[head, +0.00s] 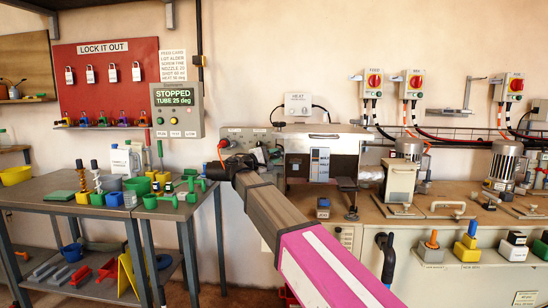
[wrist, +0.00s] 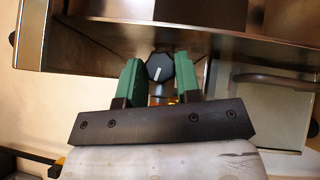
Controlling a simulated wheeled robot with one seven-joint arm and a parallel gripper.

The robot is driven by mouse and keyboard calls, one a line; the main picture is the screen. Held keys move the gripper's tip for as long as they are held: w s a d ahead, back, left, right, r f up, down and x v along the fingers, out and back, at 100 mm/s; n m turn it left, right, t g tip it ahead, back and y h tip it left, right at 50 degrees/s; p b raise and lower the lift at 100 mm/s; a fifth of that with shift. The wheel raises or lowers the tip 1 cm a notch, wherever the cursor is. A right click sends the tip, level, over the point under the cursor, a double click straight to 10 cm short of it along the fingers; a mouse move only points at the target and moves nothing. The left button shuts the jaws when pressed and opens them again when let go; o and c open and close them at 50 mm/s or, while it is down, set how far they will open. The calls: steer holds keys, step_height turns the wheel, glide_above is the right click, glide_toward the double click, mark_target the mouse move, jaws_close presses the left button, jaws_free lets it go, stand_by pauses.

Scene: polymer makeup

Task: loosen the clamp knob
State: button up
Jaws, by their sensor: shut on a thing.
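The clamp knob (wrist: 160,68) is a dark, faceted knob with a white line on its face, in the upper middle of the wrist view. A short metal shaft shows just below it. My gripper (wrist: 160,75) has two green fingers, one on each side of the knob, and is shut on it. The inner finger contacts are partly hidden by the fingers' own thickness. In the head view my arm reaches up and left toward the machine, and its fingers cannot be made out clearly there.
A metal hood (head: 322,142) stands on the bench beside my arm; a metal edge (wrist: 225,38) overhangs the knob in the wrist view. A grey control box with a STOPPED display (head: 178,110) is on the wall. A cluttered dark table (head: 60,200) stands at left.

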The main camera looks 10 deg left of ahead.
steer(key=o, duration=0.6)
steer(key=v, duration=1)
steer(key=shift+s+a, duration=0.3)
